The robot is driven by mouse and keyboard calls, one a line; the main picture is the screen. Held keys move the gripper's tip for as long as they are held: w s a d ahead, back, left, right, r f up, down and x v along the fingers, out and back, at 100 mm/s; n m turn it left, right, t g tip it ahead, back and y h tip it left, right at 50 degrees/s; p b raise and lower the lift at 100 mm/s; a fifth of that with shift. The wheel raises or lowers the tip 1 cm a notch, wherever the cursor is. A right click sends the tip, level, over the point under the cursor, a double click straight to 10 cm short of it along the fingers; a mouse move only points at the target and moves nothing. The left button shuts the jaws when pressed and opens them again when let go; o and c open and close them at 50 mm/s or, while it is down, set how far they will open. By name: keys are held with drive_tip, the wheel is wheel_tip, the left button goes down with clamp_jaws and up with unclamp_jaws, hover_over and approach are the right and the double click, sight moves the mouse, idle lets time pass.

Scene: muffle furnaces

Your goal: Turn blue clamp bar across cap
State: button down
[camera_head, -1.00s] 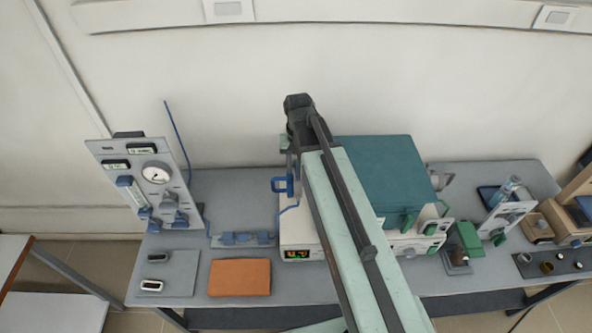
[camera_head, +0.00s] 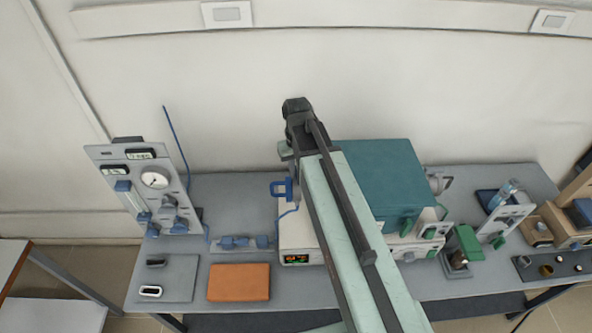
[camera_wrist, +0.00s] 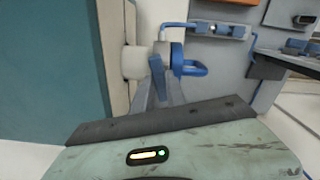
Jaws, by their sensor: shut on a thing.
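In the wrist view, a blue cap with a loop handle (camera_wrist: 188,66) sits at the end of a pale round port (camera_wrist: 134,62) on the side of the furnace. The blue clamp bar (camera_wrist: 157,76) stands nearly upright just left of the loop. My gripper (camera_wrist: 163,88) reaches up to it and is shut on the bar; its fingers partly hide the bar's lower end. In the head view, the blue loop (camera_head: 281,189) shows left of my arm, at the furnace's left side. My arm hides most of the gripper there.
The furnace has a teal body (camera_head: 380,182). A gauge panel (camera_head: 150,188) stands at the left, with a blue tube beside it. An orange pad (camera_head: 239,282) lies on the grey bench (camera_head: 190,318). A green-topped item (camera_head: 466,241) and other equipment stand to the right.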

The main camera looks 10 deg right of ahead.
drive_tip(key=n, duration=1)
drive_tip(key=shift+n, duration=2.4)
drive_tip(key=c, duration=1.4)
unclamp_jaws()
drive_tip(key=shift+o, duration=0.2)
drive_tip(key=shift+r, duration=0.1)
